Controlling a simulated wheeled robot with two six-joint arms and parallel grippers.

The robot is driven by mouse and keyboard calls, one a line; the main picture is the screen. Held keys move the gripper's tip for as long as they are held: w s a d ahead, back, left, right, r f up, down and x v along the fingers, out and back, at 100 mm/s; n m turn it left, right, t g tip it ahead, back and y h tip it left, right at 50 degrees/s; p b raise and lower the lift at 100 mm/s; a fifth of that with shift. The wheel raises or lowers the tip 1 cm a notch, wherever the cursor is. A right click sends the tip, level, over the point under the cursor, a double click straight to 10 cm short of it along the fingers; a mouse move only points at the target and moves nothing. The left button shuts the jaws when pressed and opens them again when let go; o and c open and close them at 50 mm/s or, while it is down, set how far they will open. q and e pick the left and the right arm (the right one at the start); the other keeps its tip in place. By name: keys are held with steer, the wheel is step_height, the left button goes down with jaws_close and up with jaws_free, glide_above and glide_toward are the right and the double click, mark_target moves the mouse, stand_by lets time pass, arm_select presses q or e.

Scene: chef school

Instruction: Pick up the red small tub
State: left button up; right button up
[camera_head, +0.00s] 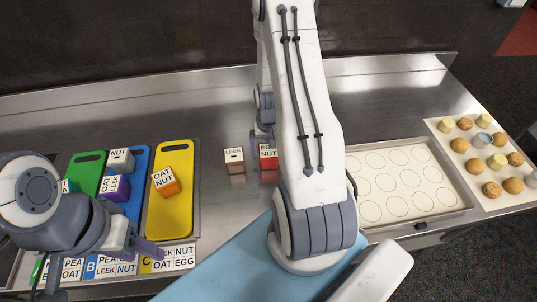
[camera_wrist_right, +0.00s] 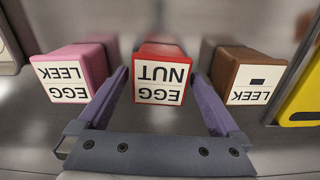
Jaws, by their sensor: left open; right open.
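The red small tub (camera_wrist_right: 160,76), labelled EGG NUT, stands on the steel counter. In the right wrist view it sits between the two fingers of my right gripper (camera_wrist_right: 162,92), which is open around it; I cannot tell whether either finger touches it. In the head view the tub (camera_head: 268,172) is partly hidden behind my right arm, and my right gripper (camera_head: 262,138) is mostly hidden there too. My left gripper (camera_head: 140,246) is open and empty at the lower left, near the front labels.
A brown tub (camera_head: 234,160) stands just left of the red one; a pink tub (camera_wrist_right: 75,72) stands on its other side. Green, blue and yellow boards (camera_head: 172,222) with tubs lie left.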

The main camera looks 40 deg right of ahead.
steer(key=shift+f, duration=0.15)
steer(key=c, duration=1.5)
